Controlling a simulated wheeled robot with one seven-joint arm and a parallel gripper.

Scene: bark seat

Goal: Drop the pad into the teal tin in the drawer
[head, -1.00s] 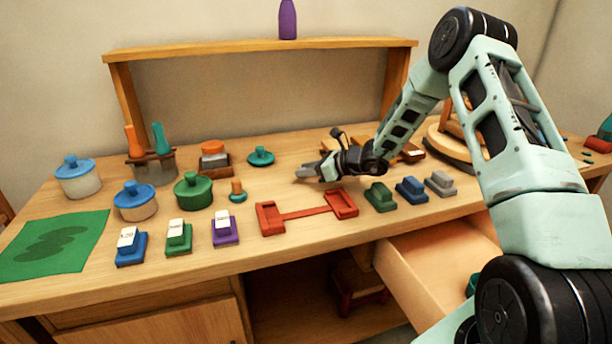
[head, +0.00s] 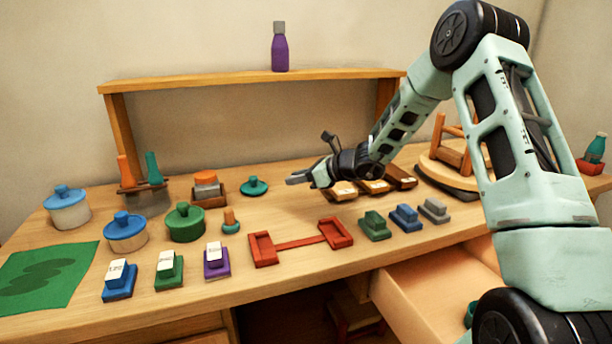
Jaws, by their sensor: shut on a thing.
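My gripper (head: 298,178) is above the back middle of the bench, pointing left. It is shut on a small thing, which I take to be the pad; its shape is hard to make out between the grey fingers. The drawer (head: 415,300) is pulled open below the bench's front edge at the right. A teal rim, likely the teal tin (head: 470,314), shows inside it, mostly hidden by my arm.
A red two-ended tray (head: 300,243) and green, blue and grey blocks (head: 406,217) stand near the front edge. Lidded pots (head: 126,232) and labelled blocks (head: 169,270) fill the left. Wooden boxes (head: 372,187) lie beneath my wrist. A stool (head: 455,160) lies at the right.

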